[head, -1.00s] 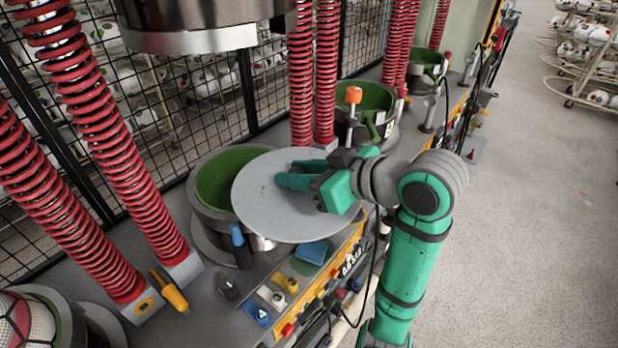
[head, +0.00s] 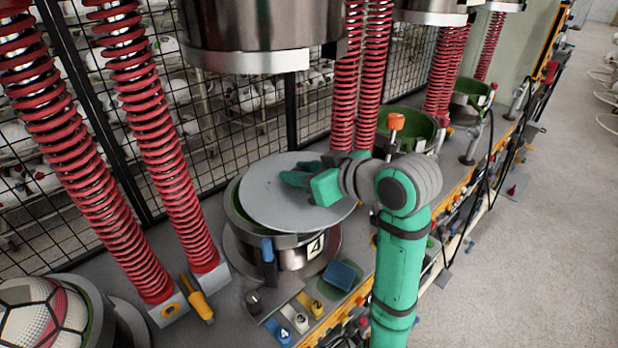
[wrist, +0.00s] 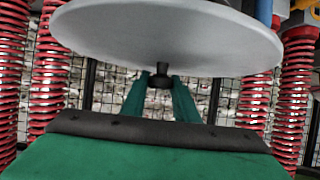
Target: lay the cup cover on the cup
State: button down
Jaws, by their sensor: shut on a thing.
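The cup cover (head: 275,205) is a flat grey disc. My gripper (head: 290,178) is shut on the cover's dark knob, which shows between the green fingers in the wrist view (wrist: 160,82). The cup (head: 232,212) is a metal ring with a green lining, marked 4. In the head view the cover overlaps most of the cup's mouth and reaches past it toward the right; a strip of green lining shows at the left. I cannot tell whether the cover touches the rim.
A metal press head (head: 245,55) hangs above and behind the cup. Red springs (head: 155,140) stand to the left and behind. A blue-topped lever (head: 268,258) and buttons (head: 300,318) are in front. An orange-topped lever (head: 396,125) stands beyond my gripper.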

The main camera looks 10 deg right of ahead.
aim_at(277, 170)
jog(key=w+a, duration=0.1)
jog(key=w, duration=0.1)
jog(key=w+a, duration=0.3)
jog(key=w, duration=0.1)
jog(key=shift+a, duration=0.2)
jog(key=shift+w+a+f, duration=0.1)
jog(key=shift+w+a, duration=0.05)
jog(key=shift+w, duration=0.1)
jog(key=shift+f, duration=2.35)
jog(key=shift+f, duration=1.05)
jog(key=c, duration=1.3)
grip_release()
jog(key=shift+s, duration=0.1)
jog(key=v, duration=1)
jog(key=shift+s+d+r, duration=0.2)
jog(key=shift+s+d, duration=0.05)
